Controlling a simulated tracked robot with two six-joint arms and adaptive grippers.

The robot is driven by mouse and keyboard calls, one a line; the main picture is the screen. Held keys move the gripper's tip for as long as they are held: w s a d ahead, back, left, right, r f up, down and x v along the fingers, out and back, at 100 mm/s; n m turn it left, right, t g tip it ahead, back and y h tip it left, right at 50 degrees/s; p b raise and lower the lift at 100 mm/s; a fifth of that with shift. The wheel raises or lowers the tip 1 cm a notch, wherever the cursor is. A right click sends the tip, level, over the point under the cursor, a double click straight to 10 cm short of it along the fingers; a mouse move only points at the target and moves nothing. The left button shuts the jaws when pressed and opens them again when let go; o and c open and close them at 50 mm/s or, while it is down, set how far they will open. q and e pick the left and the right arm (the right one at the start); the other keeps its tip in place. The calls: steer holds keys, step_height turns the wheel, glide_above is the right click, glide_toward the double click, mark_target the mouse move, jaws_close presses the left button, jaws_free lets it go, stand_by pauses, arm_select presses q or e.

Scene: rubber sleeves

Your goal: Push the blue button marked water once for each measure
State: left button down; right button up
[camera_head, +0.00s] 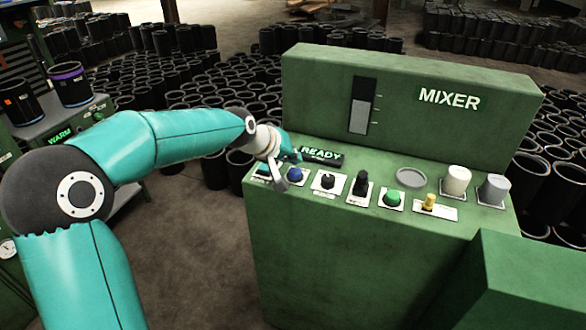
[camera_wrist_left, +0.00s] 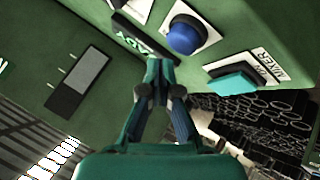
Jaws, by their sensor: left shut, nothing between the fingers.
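The blue button (camera_head: 295,175) sits on a white plate near the left end of the green mixer's sloped panel. It also shows in the left wrist view (camera_wrist_left: 185,38), uncovered; its label is not readable. My left gripper (camera_head: 296,158) is shut and empty, over the panel just behind the blue button by the READY display. In the left wrist view its closed fingertips (camera_wrist_left: 158,68) show beside the blue button, apart from it. My right gripper is out of view.
The READY display (camera_head: 321,155) is close to the fingertips. A black knob (camera_head: 327,182), black lever (camera_head: 361,184), green button (camera_head: 393,197) and yellow toggle (camera_head: 429,203) line the panel. A level gauge (camera_head: 363,105) is on the upright back. Black sleeves fill the floor behind.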

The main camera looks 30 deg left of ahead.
mark_target(293, 171)
arm_select(q)
steer(key=shift+r+p, duration=1.6)
steer(key=shift+r, duration=0.7)
steer(key=shift+f, duration=0.15)
